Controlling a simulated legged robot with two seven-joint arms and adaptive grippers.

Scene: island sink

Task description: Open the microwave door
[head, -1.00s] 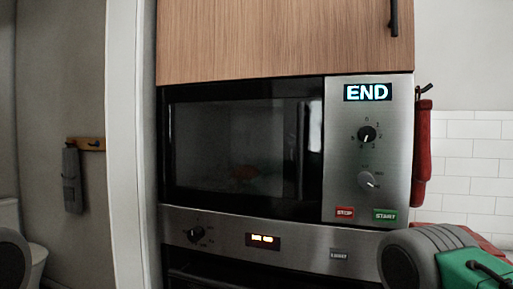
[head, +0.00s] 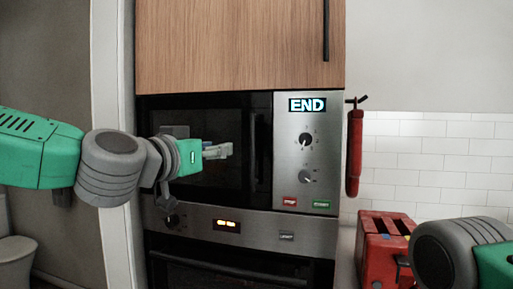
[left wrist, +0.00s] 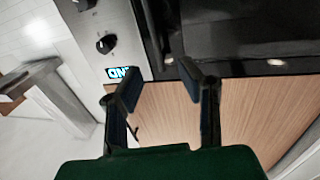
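The microwave (head: 301,150) is built in below a wooden cupboard. Its dark glass door (head: 210,190) looks shut, and its display reads END. The dark upright door handle (head: 250,150) is at the door's right side; it also shows as a dark bar in the left wrist view (left wrist: 151,28). My left gripper (head: 222,150) is in front of the door, just left of the handle, pointing right. In the left wrist view its two fingers (left wrist: 160,78) are apart with nothing between them. My right arm shows at the lower right, but its gripper is out of view.
An oven panel (head: 250,228) lies below the microwave. A red toaster (head: 382,245) stands on the counter at right, near my right arm. A red fire extinguisher-like object (head: 354,153) hangs right of the microwave. A white door frame (head: 112,110) stands at left.

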